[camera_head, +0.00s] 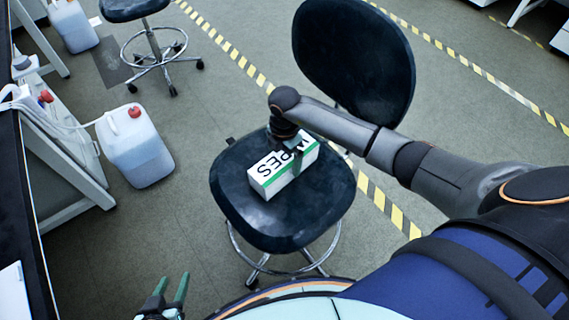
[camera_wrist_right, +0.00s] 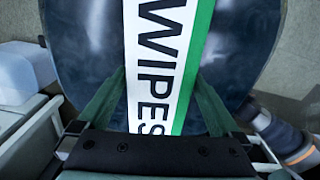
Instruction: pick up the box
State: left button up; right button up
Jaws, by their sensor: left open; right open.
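The box (camera_head: 272,180) is white with a green stripe and black "WIPES" lettering. It lies on the dark seat of a swivel chair (camera_head: 240,208). My right gripper (camera_head: 290,157) is above the box, pointing down. In the right wrist view, the open fingers of my right gripper (camera_wrist_right: 159,78) are on either side of the box (camera_wrist_right: 160,40); I cannot tell whether they touch it. My left gripper (camera_head: 171,292), with green fingers, is open and empty at the bottom left of the head view, away from the box.
The chair's backrest (camera_head: 355,60) rises behind the seat, beside my right arm. White jugs (camera_head: 135,145) and a bench stand on the left. Another stool (camera_head: 150,45) is at the back left. Yellow-black tape (camera_head: 245,65) marks the floor, which is open around the chair.

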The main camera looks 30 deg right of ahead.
jog(key=shift+c, duration=0.4)
jog(key=c, duration=1.2)
jog(key=shift+o, duration=0.2)
jog(key=shift+r, duration=0.1)
